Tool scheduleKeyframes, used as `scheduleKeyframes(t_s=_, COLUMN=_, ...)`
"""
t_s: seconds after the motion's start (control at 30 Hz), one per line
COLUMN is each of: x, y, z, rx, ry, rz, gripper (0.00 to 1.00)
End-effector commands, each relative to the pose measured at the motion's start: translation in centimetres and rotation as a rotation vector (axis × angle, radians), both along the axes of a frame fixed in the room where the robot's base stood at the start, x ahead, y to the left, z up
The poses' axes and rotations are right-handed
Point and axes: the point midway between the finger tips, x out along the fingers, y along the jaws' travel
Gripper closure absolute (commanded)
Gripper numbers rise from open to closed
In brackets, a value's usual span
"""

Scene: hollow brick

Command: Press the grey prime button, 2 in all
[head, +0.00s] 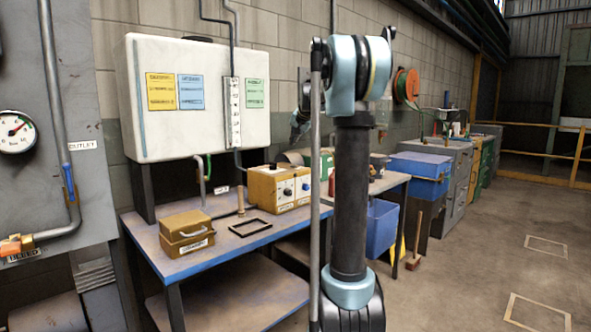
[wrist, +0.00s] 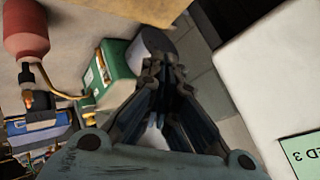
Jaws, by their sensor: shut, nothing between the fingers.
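I cannot make out a grey prime button for certain in either view. Two tan control boxes (head: 262,186) with pale front panels stand side by side on the bench. Their fronts carry a dark knob (head: 287,192) and a blue knob (head: 305,186), with labels too small to read. My gripper (head: 297,138) shows small beside my upright arm in the head view, above and behind the boxes near the wall. In the wrist view my gripper (wrist: 163,68) has its fingers together, with nothing held. The control boxes are not recognisable in the wrist view.
A white cabinet (head: 205,125) stands over the bench (head: 215,258); a tan case (head: 187,232) and a black frame (head: 250,227) lie in front. The wrist view shows a green box (wrist: 118,68), a red bottle (wrist: 25,35) and a white surface (wrist: 280,85) close at right.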

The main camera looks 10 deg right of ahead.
Motion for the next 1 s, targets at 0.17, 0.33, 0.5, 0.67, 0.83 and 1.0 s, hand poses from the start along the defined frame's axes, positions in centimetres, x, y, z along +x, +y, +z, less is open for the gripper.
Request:
scheduleKeyframes(t_s=0.17, x=0.0, y=0.0, z=-2.0, rx=0.000, ry=0.000, rz=0.000, gripper=1.00)
scheduleKeyframes(t_s=0.33, x=0.0, y=0.0, z=-4.1, rx=0.000, ry=0.000, rz=0.000, gripper=1.00)
scheduleKeyframes(t_s=0.5, x=0.0, y=0.0, z=-6.0, rx=0.000, ry=0.000, rz=0.000, gripper=1.00)
scheduleKeyframes(t_s=0.67, x=0.0, y=0.0, z=-7.2, rx=0.000, ry=0.000, rz=0.000, gripper=1.00)
scheduleKeyframes(t_s=0.83, x=0.0, y=0.0, z=-7.8, rx=0.000, ry=0.000, rz=0.000, gripper=1.00)
scheduleKeyframes(t_s=1.0, x=0.0, y=-0.1, z=-7.9, rx=0.000, ry=0.000, rz=0.000, gripper=1.00)
